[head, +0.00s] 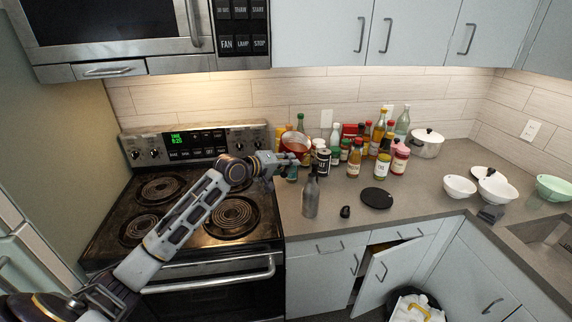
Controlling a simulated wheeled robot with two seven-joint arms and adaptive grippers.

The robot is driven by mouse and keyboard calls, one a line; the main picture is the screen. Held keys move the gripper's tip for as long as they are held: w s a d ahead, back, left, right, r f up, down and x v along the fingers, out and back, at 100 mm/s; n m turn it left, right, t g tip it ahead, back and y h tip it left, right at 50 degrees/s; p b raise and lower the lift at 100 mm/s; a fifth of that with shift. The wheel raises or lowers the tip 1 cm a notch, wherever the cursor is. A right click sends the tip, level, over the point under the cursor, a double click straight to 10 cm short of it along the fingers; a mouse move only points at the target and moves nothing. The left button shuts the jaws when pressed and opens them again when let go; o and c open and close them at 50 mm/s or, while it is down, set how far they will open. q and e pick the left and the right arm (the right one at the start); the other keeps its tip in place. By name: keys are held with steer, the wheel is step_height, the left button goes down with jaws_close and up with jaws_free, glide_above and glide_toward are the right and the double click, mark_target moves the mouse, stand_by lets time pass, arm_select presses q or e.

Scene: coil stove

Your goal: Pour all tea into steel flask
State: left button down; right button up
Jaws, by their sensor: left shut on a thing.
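My left gripper (277,160) reaches across the stove's right side to the counter. It is shut on a red vessel (296,141) with a brownish inside, held behind and to the upper left of the flask. The vessel's open top faces the camera; I cannot tell how far it tilts or how much tea is in it. The grey steel flask (311,196) stands upright on the counter near the stove, with no cap visible on it. A small black cap (345,212) lies to its right. My right gripper is not in view.
A black round disc (377,198) lies right of the cap. Several bottles and jars (356,158) crowd the counter behind the flask. A white lidded pot (427,143) and white bowls (459,187) stand farther right. A cabinet door (383,277) hangs open below.

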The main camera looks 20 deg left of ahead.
arm_select(q)
steer(key=m, duration=0.1)
steer(key=d+y, duration=0.1)
steer(key=d+m, duration=0.1)
steer(key=shift+s+r+m+t+y+b, duration=0.3)
steer(key=shift+r+b, duration=0.05)
steer(key=shift+m, duration=0.5)
steer(key=shift+y+p, duration=0.4)
steer(key=shift+f+m, duration=0.1)
steer(key=shift+m, duration=0.3)
